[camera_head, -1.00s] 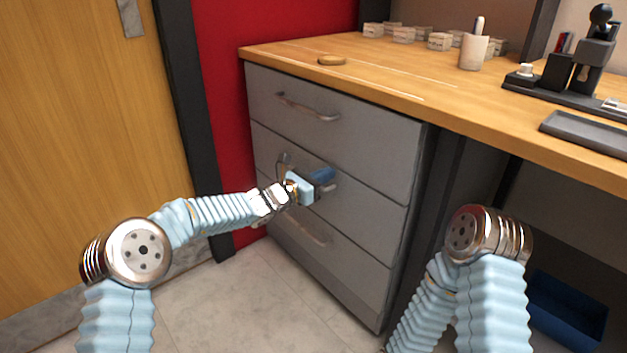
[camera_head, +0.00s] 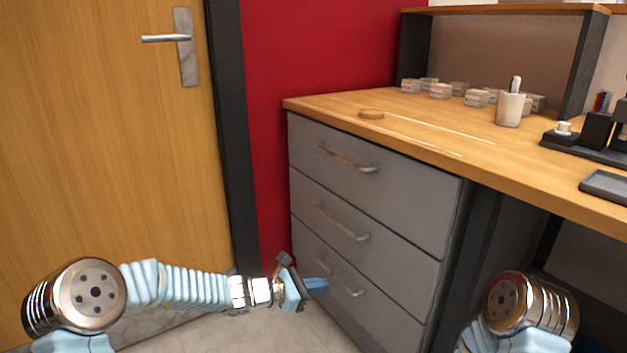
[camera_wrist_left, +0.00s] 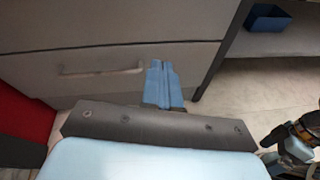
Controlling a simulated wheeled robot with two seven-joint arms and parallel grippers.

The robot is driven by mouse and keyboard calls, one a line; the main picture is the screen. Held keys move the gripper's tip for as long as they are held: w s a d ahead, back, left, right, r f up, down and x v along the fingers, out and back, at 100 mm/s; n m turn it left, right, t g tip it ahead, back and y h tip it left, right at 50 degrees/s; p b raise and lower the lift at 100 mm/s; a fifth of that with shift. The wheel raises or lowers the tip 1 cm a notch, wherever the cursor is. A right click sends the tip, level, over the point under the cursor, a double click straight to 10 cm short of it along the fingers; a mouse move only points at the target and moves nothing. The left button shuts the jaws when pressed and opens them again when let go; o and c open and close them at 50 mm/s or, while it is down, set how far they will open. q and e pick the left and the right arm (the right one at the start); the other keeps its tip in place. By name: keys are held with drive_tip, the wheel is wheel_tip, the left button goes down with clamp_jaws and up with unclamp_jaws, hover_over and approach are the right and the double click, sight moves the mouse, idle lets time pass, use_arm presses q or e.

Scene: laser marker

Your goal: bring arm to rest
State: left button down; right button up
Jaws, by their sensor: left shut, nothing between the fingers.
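My left gripper (camera_head: 316,286) is in front of the lower drawers of the grey cabinet (camera_head: 400,195), at the end of my light-blue left arm. In the left wrist view its blue fingers (camera_wrist_left: 163,85) are together with nothing between them. They point toward the cabinet front, near a drawer handle; I cannot tell the exact gap. My right arm shows only as a metal joint at the lower right in the head view, and its gripper is outside that view. Part of an arm shows at the right edge of the left wrist view, but no right jaws can be made out.
All drawers look shut, with handles (camera_head: 342,222) sticking out. A blue bin (camera_wrist_left: 267,18) stands under the desk. A wooden door (camera_head: 110,130) is at the left.

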use_arm(q)
drive_tip(key=s+a+f+m+g+y+p, duration=0.1)
drive_tip(key=s+a+f+m+g+y, duration=0.1)
drive_tip(key=s+f, duration=0.35)
drive_tip(key=s+a+f+m+g+y, duration=0.1)
drive_tip(key=s+f+m+g+y, duration=0.2)
drive_tip(key=f, duration=0.4)
drive_tip(key=s+a+f+m+y+p, duration=0.1)
drive_tip(key=s+a+f+m, duration=0.2)
drive_tip(key=s+m, duration=0.2)
drive_tip(key=s+a+f+m+y+p, duration=0.1)
drive_tip(key=s+a+f+m, duration=0.2)
drive_tip(key=s, duration=0.7)
drive_tip(key=s+a+f+m+y+p, duration=0.2)
drive_tip(key=s+a+f+m, duration=0.2)
drive_tip(key=s+m, duration=0.2)
drive_tip(key=shift+s+m+g, duration=0.3)
drive_tip(key=shift+s+g, duration=0.1)
drive_tip(key=shift+s, duration=0.3)
